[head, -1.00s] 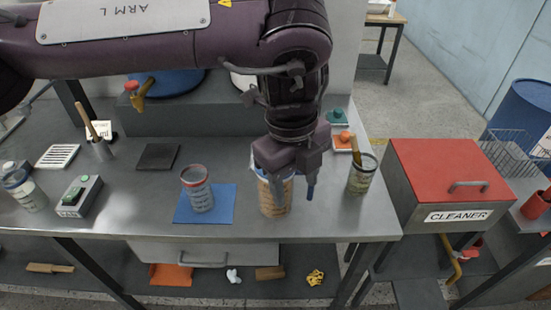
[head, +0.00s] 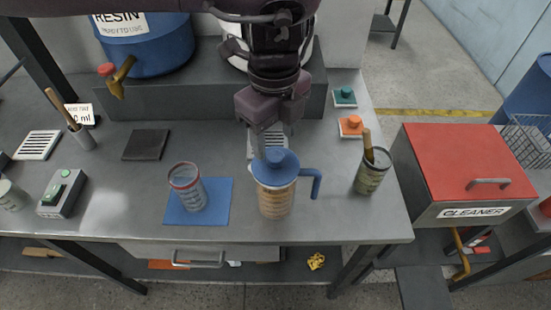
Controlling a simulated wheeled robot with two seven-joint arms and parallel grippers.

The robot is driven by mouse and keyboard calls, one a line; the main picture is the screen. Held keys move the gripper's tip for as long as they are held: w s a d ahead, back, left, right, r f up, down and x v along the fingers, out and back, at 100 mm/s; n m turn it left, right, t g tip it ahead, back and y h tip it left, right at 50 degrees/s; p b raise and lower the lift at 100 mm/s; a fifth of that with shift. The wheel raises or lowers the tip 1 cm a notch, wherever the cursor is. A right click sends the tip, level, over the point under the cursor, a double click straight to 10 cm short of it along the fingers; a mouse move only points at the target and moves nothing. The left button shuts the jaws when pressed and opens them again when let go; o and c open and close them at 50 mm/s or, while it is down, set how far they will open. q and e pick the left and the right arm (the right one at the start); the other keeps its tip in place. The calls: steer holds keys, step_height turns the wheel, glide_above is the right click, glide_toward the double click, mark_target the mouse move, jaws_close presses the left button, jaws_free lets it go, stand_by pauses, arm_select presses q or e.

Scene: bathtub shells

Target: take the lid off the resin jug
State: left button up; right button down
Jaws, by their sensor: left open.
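The jug (head: 275,203) stands upright on the grey bench, with clear walls, markings and tan contents. Its blue lid (head: 276,163) with a round knob sits on top. Its blue handle (head: 313,182) points right. My left gripper (head: 267,141) is open and empty, pointing down just behind the lid in the picture. Its fingertips are partly hidden by the lid, so I cannot tell whether they touch it. My right gripper is not in view.
A clear cup (head: 188,190) stands on a blue mat (head: 222,210) left of the jug. A brush pot (head: 371,175) stands to the right. Orange (head: 350,125) and green (head: 344,97) lids lie behind it. A blue resin drum (head: 150,50) stands on the raised shelf.

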mark_target(275, 156)
arm_select(q)
steer(key=f, duration=0.3)
steer(key=shift+s+d+f+p, duration=0.1)
steer(key=shift+s+f+p, duration=0.1)
steer(key=shift+f+p, duration=0.15)
steer(key=shift+f, duration=0.2)
steer(key=c, duration=0.9)
steer(key=shift+c, duration=0.8)
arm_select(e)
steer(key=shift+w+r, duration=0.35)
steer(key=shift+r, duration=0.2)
